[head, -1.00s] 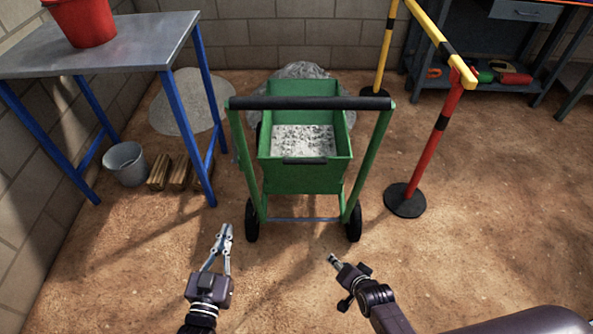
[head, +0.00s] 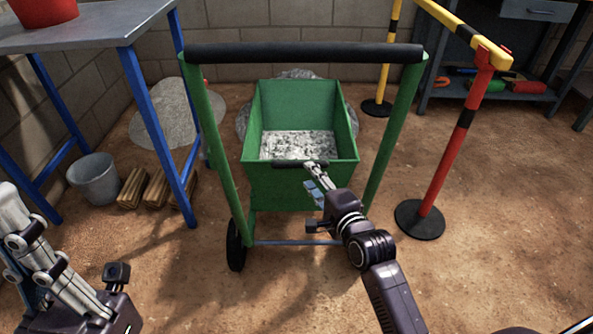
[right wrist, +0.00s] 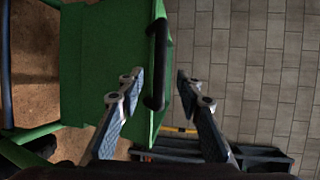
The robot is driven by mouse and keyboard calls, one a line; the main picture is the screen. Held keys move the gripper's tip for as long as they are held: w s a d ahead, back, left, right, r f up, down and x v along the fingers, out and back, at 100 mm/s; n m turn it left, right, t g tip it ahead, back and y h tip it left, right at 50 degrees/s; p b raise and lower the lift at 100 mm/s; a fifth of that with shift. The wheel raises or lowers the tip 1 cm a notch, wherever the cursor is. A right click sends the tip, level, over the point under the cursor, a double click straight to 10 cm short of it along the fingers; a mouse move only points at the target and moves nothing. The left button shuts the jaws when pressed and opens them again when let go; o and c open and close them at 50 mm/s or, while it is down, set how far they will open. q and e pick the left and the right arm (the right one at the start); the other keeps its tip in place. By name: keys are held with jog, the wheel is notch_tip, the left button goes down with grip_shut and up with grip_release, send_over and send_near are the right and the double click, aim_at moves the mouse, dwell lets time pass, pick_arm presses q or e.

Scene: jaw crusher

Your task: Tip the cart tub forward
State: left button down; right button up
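The green cart tub (head: 300,185) stands upright in its green frame, with grey rubble (head: 298,145) inside. A black handle bar (head: 300,164) is fixed on the tub's near rim; it also shows in the right wrist view (right wrist: 157,65). My right gripper (head: 314,178) is at this bar, its fingers open. In the right wrist view the right gripper's fingertips (right wrist: 158,82) stand apart on either side of the bar's line; contact is not clear. My left gripper (head: 12,235) is at the lower left, away from the cart, partly cut off.
The cart's black push bar (head: 305,54) spans above the tub. A blue-legged table (head: 90,28), a grey bucket (head: 95,180) and wood blocks (head: 150,188) are at the left. A red barrier post (head: 450,160) stands at the right. Open dirt floor lies in front.

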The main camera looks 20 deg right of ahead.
aim_at(302, 167)
jog(key=b+x, duration=0.3)
jog(key=x, duration=0.4)
jog(key=shift+w, duration=0.25)
grip_shut()
